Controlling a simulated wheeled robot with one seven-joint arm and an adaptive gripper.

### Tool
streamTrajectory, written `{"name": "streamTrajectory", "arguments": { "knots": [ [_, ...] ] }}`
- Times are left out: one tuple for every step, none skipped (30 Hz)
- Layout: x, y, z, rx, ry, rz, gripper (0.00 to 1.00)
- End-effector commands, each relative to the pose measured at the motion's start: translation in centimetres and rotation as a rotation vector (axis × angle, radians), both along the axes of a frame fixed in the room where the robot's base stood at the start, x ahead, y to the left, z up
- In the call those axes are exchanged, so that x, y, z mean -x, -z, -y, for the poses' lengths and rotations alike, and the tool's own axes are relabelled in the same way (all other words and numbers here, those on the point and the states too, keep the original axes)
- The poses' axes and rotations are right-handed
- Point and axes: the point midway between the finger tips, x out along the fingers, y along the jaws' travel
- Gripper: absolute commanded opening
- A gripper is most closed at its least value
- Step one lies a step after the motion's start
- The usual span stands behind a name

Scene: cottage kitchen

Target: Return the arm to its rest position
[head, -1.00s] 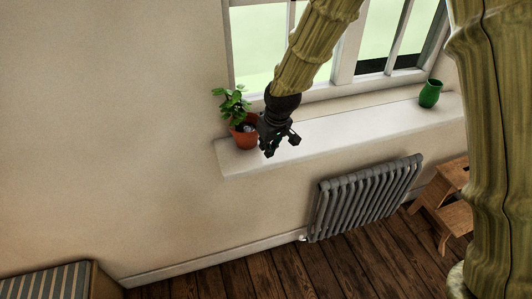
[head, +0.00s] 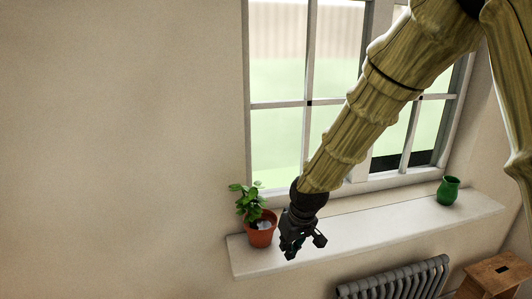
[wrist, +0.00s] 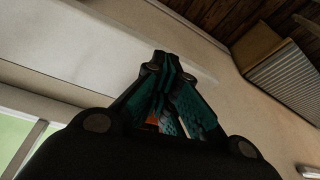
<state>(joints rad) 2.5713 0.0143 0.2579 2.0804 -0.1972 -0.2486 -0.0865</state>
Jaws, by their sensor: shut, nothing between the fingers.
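My gripper (head: 303,243) hangs at the end of my arm in the head view, in front of the window sill and just right of the potted plant. In the wrist view its fingers (wrist: 162,85) are closed together with nothing held. A little orange of what seems to be the plant's pot (wrist: 151,120) shows behind the fingers there. My arm reaches down from the upper right across the window in the head view.
A leafy plant in a terracotta pot (head: 262,232) stands on the white sill (head: 375,232). A green jug (head: 448,190) stands at the sill's right. Below are a grey radiator (head: 395,281) and a wooden step stool (head: 497,277). The wall at left is clear.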

Motion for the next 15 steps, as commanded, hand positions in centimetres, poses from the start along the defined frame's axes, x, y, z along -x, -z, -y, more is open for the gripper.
{"name": "streamTrajectory", "arguments": {
  "knots": [
    [0.9,2.6,0.4,-0.007,0.016,-0.022,0.00],
    [1.3,4.0,0.7,-0.012,0.026,-0.029,0.00],
    [1.9,5.8,1.1,-0.019,0.041,-0.040,0.00],
    [2.5,7.1,1.4,-0.024,0.054,-0.050,0.00],
    [3.0,8.5,1.6,-0.029,0.066,-0.058,0.00],
    [3.8,10.2,2.0,-0.033,0.081,-0.068,0.00],
    [4.4,11.4,2.3,-0.038,0.094,-0.074,0.00],
    [5.1,12.7,2.6,-0.041,0.105,-0.083,0.00],
    [5.9,14.3,3.1,-0.044,0.123,-0.093,0.00],
    [6.6,15.5,3.4,-0.046,0.136,-0.100,0.00],
    [7.4,16.7,3.7,-0.048,0.149,-0.107,0.00],
    [8.4,18.2,4.1,-0.051,0.166,-0.117,0.00],
    [9.1,19.3,4.4,-0.051,0.179,-0.124,0.00],
    [9.9,20.5,4.8,-0.051,0.191,-0.131,0.00],
    [11.1,21.9,5.2,-0.052,0.207,-0.141,0.00]
  ]
}}
